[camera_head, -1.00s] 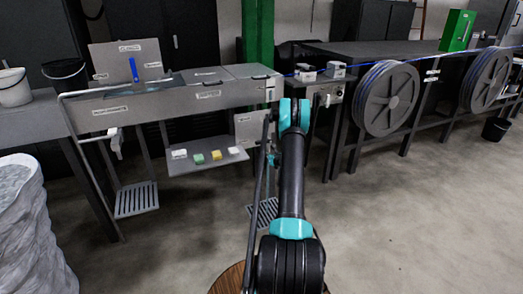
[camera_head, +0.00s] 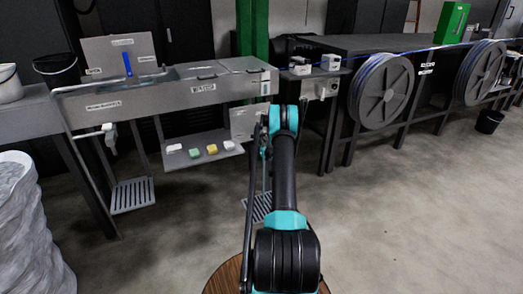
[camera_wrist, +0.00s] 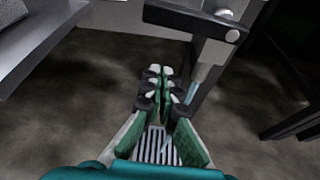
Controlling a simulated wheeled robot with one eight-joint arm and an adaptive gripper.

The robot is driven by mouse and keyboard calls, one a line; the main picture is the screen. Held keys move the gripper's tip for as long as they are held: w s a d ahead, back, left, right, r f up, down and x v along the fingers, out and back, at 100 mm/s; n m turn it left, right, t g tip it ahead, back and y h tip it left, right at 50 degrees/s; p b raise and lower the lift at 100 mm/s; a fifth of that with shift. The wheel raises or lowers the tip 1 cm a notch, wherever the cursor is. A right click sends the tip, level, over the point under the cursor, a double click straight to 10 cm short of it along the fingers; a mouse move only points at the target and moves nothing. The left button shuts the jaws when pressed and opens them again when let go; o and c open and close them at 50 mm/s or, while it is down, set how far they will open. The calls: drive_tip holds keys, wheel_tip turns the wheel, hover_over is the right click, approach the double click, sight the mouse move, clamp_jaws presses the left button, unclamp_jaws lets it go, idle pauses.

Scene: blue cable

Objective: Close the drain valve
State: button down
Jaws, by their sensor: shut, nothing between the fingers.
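In the wrist view a black lever (camera_wrist: 192,20) with a round light pivot lies roughly level across a grey upright pipe (camera_wrist: 207,70), apparently a drain valve. My gripper (camera_wrist: 160,72) has green fingers with pale tips, shut with nothing between them. In the picture it is below and left of the lever, and no contact shows. A slatted floor drain (camera_wrist: 157,147) shows beyond the fingers. In the head view my arm partly hides this spot under the trough's right end. A pale valve-like fitting (camera_head: 109,137) hangs under the trough's left end.
The long grey trough (camera_head: 105,105) has a blue upright handle (camera_head: 127,64). A shelf (camera_head: 203,153) below holds several small blocks. A second floor drain (camera_head: 132,195) is at left. Cable reels (camera_head: 381,92) stand at right.

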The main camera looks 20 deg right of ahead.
sight(259, 135)
drive_tip(key=shift+w+r, duration=1.5)
